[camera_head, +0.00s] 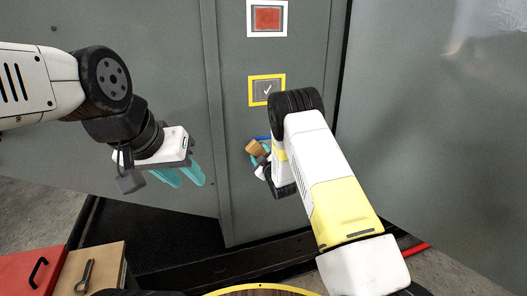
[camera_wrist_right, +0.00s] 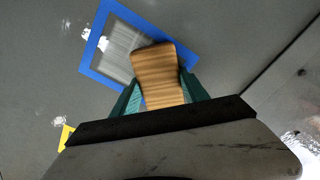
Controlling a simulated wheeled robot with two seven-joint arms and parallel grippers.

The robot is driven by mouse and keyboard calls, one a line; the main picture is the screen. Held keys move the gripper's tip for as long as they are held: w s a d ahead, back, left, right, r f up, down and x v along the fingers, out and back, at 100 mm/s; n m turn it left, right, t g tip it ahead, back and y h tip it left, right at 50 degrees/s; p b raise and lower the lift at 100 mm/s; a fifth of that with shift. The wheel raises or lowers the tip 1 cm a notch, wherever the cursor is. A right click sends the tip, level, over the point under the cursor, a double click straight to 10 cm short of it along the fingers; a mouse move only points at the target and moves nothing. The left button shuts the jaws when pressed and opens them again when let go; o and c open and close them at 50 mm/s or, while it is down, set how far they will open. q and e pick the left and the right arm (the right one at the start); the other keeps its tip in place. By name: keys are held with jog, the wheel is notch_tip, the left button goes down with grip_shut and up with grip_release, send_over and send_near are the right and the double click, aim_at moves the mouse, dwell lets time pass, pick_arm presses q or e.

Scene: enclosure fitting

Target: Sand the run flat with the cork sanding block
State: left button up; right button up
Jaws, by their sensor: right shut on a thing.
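My right gripper (camera_wrist_right: 160,92) is shut on the cork sanding block (camera_wrist_right: 157,72), a tan block with darker stripes. The block also shows in the head view (camera_head: 255,147), beside my right wrist. It overlaps the lower right part of a blue-framed square (camera_wrist_right: 93,60) on the grey panel. Inside the frame is a lighter grey, streaked patch (camera_wrist_right: 120,47); part of it is hidden by the block. I cannot tell whether the block touches the panel. In the head view the blue frame is mostly hidden by my right arm. My left gripper (camera_head: 181,175) is open and empty, left of the panel seam.
A red box with a black handle (camera_head: 20,268) and a wooden box (camera_head: 108,262) bearing a grey pin-like piece (camera_head: 87,275) stand at lower left.

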jog(key=shift+s+a, duration=0.1)
jog(key=shift+a, duration=0.35)
jog(key=v, duration=0.6)
dwell(0.4)
jog(key=v, duration=0.3)
dwell(0.7)
jog(key=w+a+f, duration=0.1)
jog(key=w+a, duration=0.1)
jog(key=w, duration=0.4)
jog(key=shift+f, duration=0.35)
